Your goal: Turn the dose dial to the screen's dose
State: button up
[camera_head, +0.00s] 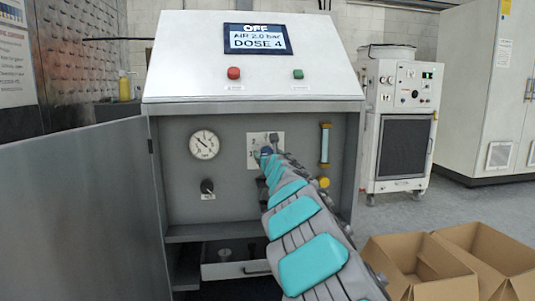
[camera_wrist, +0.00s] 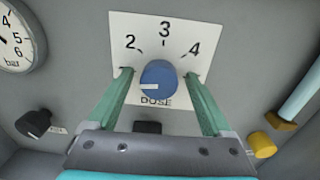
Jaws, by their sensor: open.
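The screen (camera_head: 257,39) on the white sloped panel reads OFF, AIR 2.0 bar, DOSE 4. The blue dose dial (camera_wrist: 159,80) sits on a white scale plate (camera_wrist: 160,28) marked 2, 3 and 4 from left to right, with DOSE below. Its white pointer mark points left, below the 2 and away from the 4. My gripper (camera_wrist: 158,76) is open, with one green finger on each side of the dial. I see gaps between fingers and dial. The fingers hide the plate's lower sides. In the head view my arm partly covers the scale plate (camera_head: 252,142).
A pressure gauge (camera_head: 204,144) and black knob (camera_head: 207,186) are left of the dial. A clear tube (camera_head: 325,143) and yellow knob (camera_head: 324,182) are right. The open cabinet door (camera_head: 95,210) stands at left. Cardboard boxes (camera_head: 445,291) lie at lower right.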

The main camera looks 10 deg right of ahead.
jog(key=shift+w, duration=0.1)
grip_shut()
dwell(0.8)
